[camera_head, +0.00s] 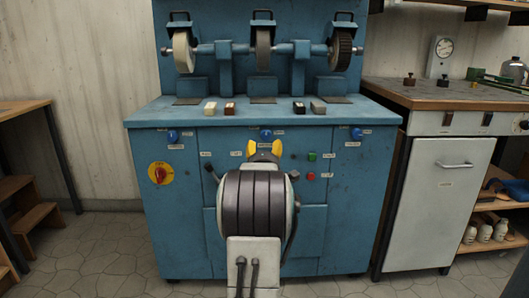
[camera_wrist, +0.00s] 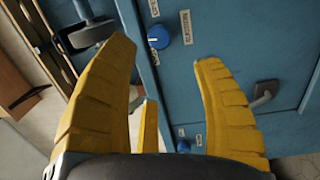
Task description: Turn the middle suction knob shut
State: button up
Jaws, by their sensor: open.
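The middle suction knob (camera_head: 266,135) is a small blue knob with white labels on the front of the blue machine. A blue knob (camera_wrist: 158,37), which looks like the middle one, shows beyond the fingers, near the top. It looks apart from them. How far it is turned is too small to tell.
Two similar blue knobs sit left (camera_head: 172,136) and right (camera_head: 356,134). A red-and-yellow switch (camera_head: 160,173), a green button (camera_head: 312,156) and a red button (camera_head: 311,176) are on the lower panel. A dark lever (camera_wrist: 265,95) sticks out. Grinding wheels (camera_head: 263,50) stand above.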

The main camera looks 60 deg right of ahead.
aim_at(266, 136)
dwell(0.4)
jog(key=shift+w+d+r+m, duration=0.1)
jog(key=shift+w+d+m, duration=0.95)
jog(key=shift+d, duration=0.65)
jog(key=shift+w+d+r+m, duration=0.1)
jog(key=shift+w+d+m, duration=0.6)
jog(key=shift+d+m, duration=0.85)
jog(key=shift+w+d+m, duration=0.9)
jog(key=shift+d+m, duration=0.1)
jog(key=shift+d, duration=0.9)
jog(key=shift+o, duration=0.2)
